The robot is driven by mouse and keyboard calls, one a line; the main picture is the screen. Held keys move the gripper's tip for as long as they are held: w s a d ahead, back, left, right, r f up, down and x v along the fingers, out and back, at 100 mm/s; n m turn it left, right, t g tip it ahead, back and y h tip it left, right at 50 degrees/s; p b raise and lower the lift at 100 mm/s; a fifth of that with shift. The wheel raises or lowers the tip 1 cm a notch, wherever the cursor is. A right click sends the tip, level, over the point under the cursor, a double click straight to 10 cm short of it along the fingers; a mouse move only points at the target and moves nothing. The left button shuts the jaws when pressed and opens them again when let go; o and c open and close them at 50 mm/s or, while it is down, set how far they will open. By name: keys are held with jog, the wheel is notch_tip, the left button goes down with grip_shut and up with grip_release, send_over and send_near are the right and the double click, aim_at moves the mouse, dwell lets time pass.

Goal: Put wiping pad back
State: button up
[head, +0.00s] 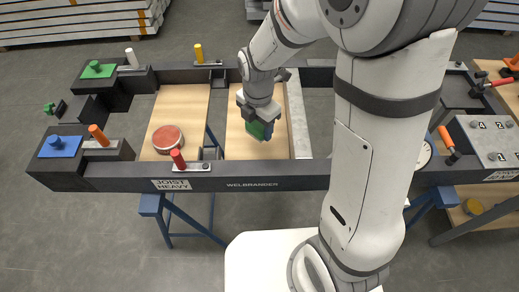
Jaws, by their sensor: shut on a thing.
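My gripper (261,117) points down over the wooden board in the middle bay of the dark frame. It is shut on a small green thing with a blue part, which I take to be the wiping pad (256,130). The gripper covers its upper part, and I cannot tell whether it touches the board (239,148). A green plate with a knob (97,71) sits at the frame's far left corner. A blue plate with a knob (60,147) sits at its near left corner.
A round red-topped thing (168,137) lies on the left board (180,103). Red (178,159), orange (99,135), white (131,58) and yellow (198,53) clamp handles stand on the frame (290,178). My arm hides much of the right part.

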aim_at(258, 123)
jog(key=shift+f+b, duration=0.4)
jog(key=shift+f, duration=3.75)
jog(key=o, duration=1)
jog(key=shift+o, duration=0.2)
notch_tip(258, 123, up, 12)
jog(key=shift+r+p, duration=0.15)
jog(key=shift+p, duration=0.6)
jog(key=s+d+r+m+t, duration=0.1)
jog(key=s+d+r+m, duration=0.3)
jog(key=m, duration=0.9)
jog(key=s+d+r+m+t, duration=0.1)
jog(key=s+d+r+m, duration=0.4)
jog(key=m, duration=0.8)
jog(key=s+d, duration=0.3)
jog(key=shift+d+r+m, duration=0.2)
jog(key=shift+d+m, duration=0.1)
jog(key=shift+d, duration=0.05)
